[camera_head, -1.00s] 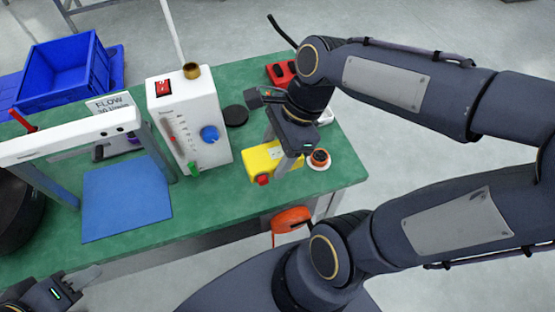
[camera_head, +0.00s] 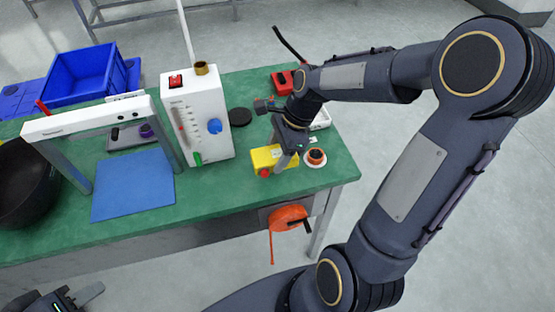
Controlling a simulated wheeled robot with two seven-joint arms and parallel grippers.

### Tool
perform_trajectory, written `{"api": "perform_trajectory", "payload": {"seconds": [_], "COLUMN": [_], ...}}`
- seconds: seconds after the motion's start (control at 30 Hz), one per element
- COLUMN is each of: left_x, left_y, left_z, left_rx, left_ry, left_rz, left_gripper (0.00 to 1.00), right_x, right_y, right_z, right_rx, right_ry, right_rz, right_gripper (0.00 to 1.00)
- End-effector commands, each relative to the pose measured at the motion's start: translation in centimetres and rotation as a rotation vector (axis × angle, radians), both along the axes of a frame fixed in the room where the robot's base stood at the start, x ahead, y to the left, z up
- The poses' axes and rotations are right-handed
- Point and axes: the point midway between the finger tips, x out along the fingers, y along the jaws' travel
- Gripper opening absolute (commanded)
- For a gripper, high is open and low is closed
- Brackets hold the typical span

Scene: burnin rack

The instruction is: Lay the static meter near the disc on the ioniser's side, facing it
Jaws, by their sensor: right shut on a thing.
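A yellow block with a red knob (camera_head: 262,156), which looks like the static meter, lies on the green bench top near its front right. My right gripper (camera_head: 284,160) reaches down over it and is shut on it. A flat black disc (camera_head: 239,116) lies behind the block, to its left. I cannot tell for sure which thing is the ioniser; the white frame (camera_head: 88,121) over a blue mat may be it. My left gripper (camera_head: 88,297) is at the bottom left, in front of the bench, partly cut off by the picture edge; its jaw opening is unclear.
A white box with a blue knob (camera_head: 197,115) stands between frame and disc. An orange and white round item (camera_head: 315,157) sits right of the block. A red item (camera_head: 283,82) is behind. A blue crate (camera_head: 80,75) and black bowl (camera_head: 22,185) are at left.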

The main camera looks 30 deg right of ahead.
Motion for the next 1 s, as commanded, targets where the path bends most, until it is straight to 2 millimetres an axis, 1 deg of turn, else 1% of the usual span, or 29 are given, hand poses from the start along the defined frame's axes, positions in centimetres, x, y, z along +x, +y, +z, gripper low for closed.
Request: {"api": "perform_trajectory", "payload": {"seconds": [0.03,0.1,0.27,0.5,0.77,0.87,0.9,1.0], "left_x": [0.0,0.0,0.0,0.0,0.0,0.0,0.0,0.0], "left_y": [0.0,0.0,0.0,0.0,0.0,0.0,0.0,0.0], "left_z": [-0.1,-0.1,-0.1,-0.5,-0.5,-0.7,-0.7,-0.7], "left_rx": [0.000,0.000,0.000,0.000,0.000,0.000,0.000,0.000], "left_ry": [0.000,0.000,0.000,0.000,0.000,0.000,0.000,0.000], "left_rz": [0.000,0.000,0.000,0.000,0.000,0.000,0.000,0.000], "left_gripper": [0.36,0.36,0.36,0.36,0.36,0.36,0.36,0.36], "right_x": [0.4,0.8,1.3,1.5,1.5,1.5,1.5,1.5], "right_y": [-0.3,-0.6,-1.0,-1.1,-1.1,-1.1,-1.1,-1.1], "right_z": [-0.7,-1.2,-2.0,-5.1,-5.2,-5.5,-5.6,-5.5], "right_rx": [0.000,0.000,0.000,0.001,0.001,0.001,0.001,0.001], "right_ry": [0.002,0.001,0.000,0.001,-0.002,-0.002,-0.002,-0.002], "right_rz": [-0.001,0.000,0.000,0.000,0.001,0.001,0.001,0.001], "right_gripper": [0.30,0.30,0.30,0.30,0.30,0.30,0.57,0.70]}}
